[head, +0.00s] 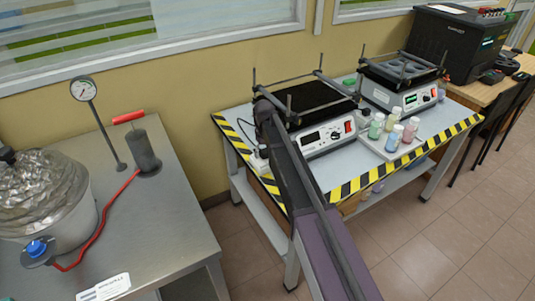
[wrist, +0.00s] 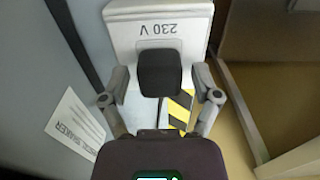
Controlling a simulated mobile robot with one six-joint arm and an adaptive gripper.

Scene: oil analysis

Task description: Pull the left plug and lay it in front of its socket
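In the wrist view a black plug (wrist: 160,72) sits in a white socket box (wrist: 122,22) marked "230 V", which reads upside down. My gripper (wrist: 161,82) is open, with one finger on each side of the plug. A narrow gap shows between each finger and the plug. In the head view the white socket box (head: 259,161) shows small at the left end of the shaker table (head: 232,122), beside my arm. The plug and my fingertips cannot be made out there.
Two shakers (head: 325,137) (head: 408,101) and a tray of several coloured bottles (head: 391,141) stand on the table with yellow-black edge tape (head: 352,187). A white label reading "SHAKER" (wrist: 75,125) lies left of my gripper. A steel bench (head: 170,215) stands at left.

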